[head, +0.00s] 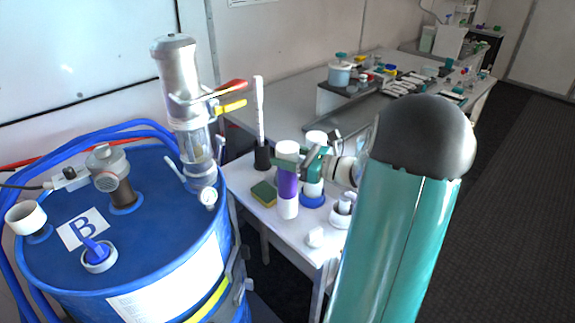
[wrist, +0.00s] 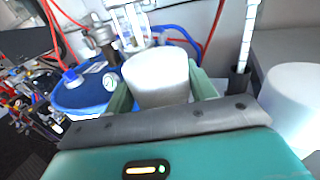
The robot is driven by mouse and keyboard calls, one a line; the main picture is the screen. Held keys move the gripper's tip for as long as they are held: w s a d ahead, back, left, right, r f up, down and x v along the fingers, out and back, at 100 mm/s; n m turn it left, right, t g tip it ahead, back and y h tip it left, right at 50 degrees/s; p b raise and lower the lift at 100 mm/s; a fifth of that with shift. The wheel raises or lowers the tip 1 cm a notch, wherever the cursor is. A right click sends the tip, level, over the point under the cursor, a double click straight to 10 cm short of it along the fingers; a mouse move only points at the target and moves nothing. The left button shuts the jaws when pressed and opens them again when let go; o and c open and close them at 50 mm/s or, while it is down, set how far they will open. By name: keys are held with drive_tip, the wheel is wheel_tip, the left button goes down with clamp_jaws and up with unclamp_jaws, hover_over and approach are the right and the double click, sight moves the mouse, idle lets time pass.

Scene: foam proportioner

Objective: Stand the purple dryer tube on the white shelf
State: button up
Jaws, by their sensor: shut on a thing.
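The purple dryer tube (head: 288,184) has white ends and a purple middle band. It is upright in the head view, over the white shelf (head: 239,180), a small table-like top beside the drum. My gripper (head: 297,160) is shut on its upper part, with teal fingers on both sides. In the wrist view, the tube's white top (wrist: 157,75) sits between the green fingers of my gripper (wrist: 161,92). The purple band is hidden there. I cannot tell whether the tube's bottom touches the shelf.
A similar white tube with a blue base (head: 312,200) stands close by on the right. A yellow-green sponge (head: 263,193), a black holder with a white stick (head: 262,158) and small white parts (head: 315,237) share the shelf. A blue drum (head: 150,255) with a pump stands left.

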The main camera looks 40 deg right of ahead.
drive_tip(key=shift+f, duration=1.5)
drive_tip(key=o, duration=1.6)
drive_tip(key=shift+f, duration=0.15)
drive_tip(key=shift+o, duration=0.2)
drive_tip(key=v, duration=1.2)
